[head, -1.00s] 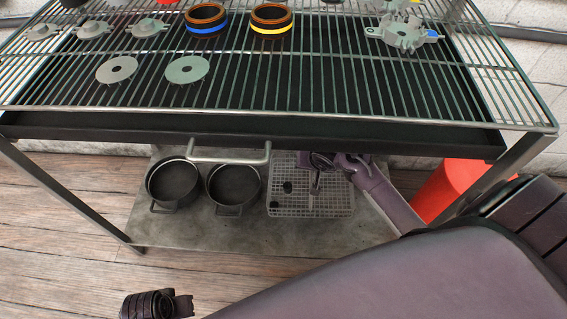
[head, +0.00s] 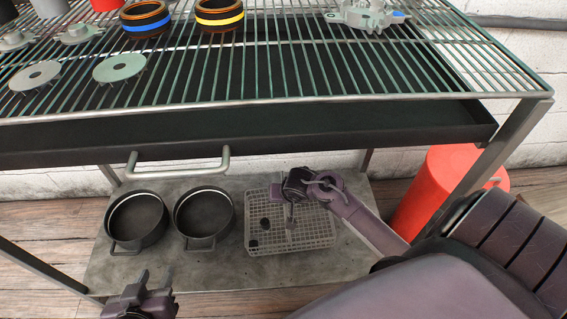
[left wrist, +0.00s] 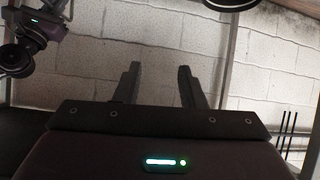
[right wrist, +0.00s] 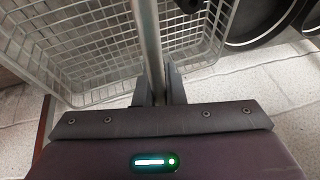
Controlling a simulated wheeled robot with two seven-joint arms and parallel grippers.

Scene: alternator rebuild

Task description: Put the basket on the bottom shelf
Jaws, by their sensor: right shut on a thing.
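The basket (head: 318,236) is a pale wire-mesh box with a few small dark pieces showing in or through it. It is at the right part of the grey bottom shelf (head: 180,272), beside two dark pots. I cannot tell whether its base touches the shelf. My right gripper (head: 291,198) is above the basket, shut on its upright metal handle. The right wrist view shows the fingers (right wrist: 160,88) around the handle bar, with the mesh basket (right wrist: 95,55) behind. My left gripper (head: 143,285) is in front of the shelf's left part. In the left wrist view its fingers (left wrist: 158,85) are apart and empty.
Two dark pots (head: 137,222) (head: 203,215) stand left of the basket. The black tray edge (head: 250,130) and its metal handle (head: 178,170) overhang the shelf. A table leg (head: 510,140) and red bin (head: 430,195) are at right. The shelf's front left is bare.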

